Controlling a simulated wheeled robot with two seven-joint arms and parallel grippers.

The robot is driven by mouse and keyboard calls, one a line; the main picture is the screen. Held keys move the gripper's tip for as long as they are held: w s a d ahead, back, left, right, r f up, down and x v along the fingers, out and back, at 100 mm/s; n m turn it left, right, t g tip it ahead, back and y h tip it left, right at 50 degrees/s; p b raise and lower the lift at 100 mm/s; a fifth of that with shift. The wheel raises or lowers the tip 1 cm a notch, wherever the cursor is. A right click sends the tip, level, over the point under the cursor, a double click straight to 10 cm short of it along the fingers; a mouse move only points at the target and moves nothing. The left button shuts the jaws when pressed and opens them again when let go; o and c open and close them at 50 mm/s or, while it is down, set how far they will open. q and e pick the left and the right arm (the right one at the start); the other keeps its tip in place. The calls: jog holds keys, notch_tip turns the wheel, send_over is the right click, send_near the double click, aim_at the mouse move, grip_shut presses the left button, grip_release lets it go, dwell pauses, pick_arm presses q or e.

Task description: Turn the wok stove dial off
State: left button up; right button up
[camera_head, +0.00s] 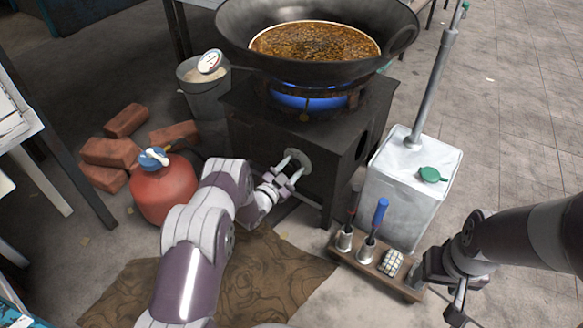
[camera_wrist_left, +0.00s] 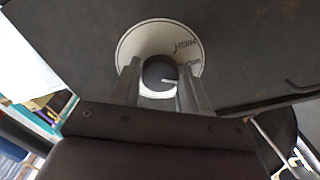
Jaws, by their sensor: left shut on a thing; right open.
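The black box stove (camera_head: 262,128) carries a dark wok (camera_head: 237,50) with brown bubbling contents, and a blue flame (camera_head: 310,101) burns under it. A pale round dial plate (camera_head: 296,158) is on the stove's front. My left gripper (camera_head: 287,168) is at that plate. In the left wrist view the dial plate (camera_wrist_left: 130,45) bears the word HIGH, and the dark dial knob (camera_wrist_left: 158,70) with a white mark sits between the fingers of my left gripper (camera_wrist_left: 160,90), which are shut on it. My right gripper (camera_head: 440,300) is open at the lower right, partly out of frame.
A grey bucket (camera_head: 205,96) stands behind. A white metal can (camera_head: 398,200) with a pump stands right. A wooden tool rack (camera_head: 345,256) is in front of it.

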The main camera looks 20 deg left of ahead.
pick_arm(q)
jog(key=m, duration=0.6)
jog(key=shift+f+m+p, duration=0.1)
jog(key=shift+m+p, duration=0.2)
jog(key=m, duration=0.5)
jog(key=shift+m, duration=0.4)
jog(key=o, duration=1)
jog(key=shift+o, duration=0.2)
jog(key=shift+r+p, duration=0.2)
jog(key=shift+p, duration=0.1)
jog(key=p+v, duration=0.6)
jog(key=v, duration=0.6)
jog(key=shift+s, duration=0.35)
